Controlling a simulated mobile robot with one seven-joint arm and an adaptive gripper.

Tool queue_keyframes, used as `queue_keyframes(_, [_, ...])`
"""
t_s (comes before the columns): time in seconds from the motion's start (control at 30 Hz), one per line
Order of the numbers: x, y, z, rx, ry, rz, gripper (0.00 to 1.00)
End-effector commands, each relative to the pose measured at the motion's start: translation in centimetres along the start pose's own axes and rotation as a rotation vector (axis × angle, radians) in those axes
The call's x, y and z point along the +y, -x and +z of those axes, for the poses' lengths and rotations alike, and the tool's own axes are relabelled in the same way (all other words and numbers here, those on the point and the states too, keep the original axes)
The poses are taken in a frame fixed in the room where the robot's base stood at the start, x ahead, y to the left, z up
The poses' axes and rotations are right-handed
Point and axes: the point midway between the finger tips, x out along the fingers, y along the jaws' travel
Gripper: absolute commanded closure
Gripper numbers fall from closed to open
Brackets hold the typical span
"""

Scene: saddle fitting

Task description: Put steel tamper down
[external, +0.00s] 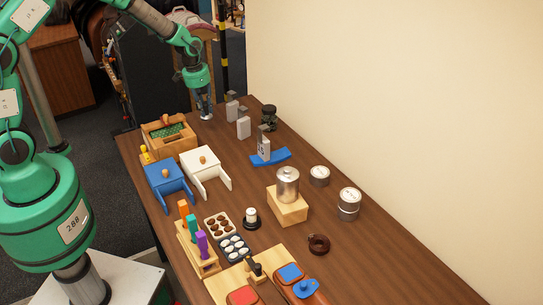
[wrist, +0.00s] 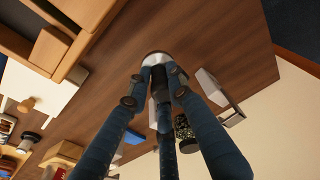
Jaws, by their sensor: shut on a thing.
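My gripper (external: 205,106) is over the far left end of the wooden table. In the wrist view its blue fingers (wrist: 156,85) are closed around the dark handle of the steel tamper (wrist: 155,58). The tamper's round silver base points away from the wrist, toward the brown tabletop. In the external view the tamper (external: 206,117) is a small bright piece below the gripper, near the table's far edge. I cannot tell whether its base touches the table. The fingers hide part of the handle.
Grey-white upright blocks (external: 243,127) and a dark jar-like object (external: 268,112) stand to the right. A wooden box with green inside (external: 153,128) and a white open-fronted box (external: 205,163) stand nearer the camera. Bare tabletop (external: 205,136) lies between them.

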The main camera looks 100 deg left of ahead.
Motion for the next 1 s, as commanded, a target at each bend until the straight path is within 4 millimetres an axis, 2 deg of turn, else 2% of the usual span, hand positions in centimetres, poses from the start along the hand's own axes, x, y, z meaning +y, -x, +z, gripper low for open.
queue_keyframes(0.1, [0.0, -2.0, 0.3, -0.003, 0.0, 0.001, 1.0])
queue_keyframes(0.2, [0.0, -3.0, 0.4, 0.0, 0.0, 0.0, 1.0])
queue_keyframes(0.67, [0.0, -3.8, 0.5, 0.0, 0.0, 0.0, 1.0])
queue_keyframes(1.0, [0.0, -7.0, 0.9, -0.001, 0.0, 0.0, 1.0])
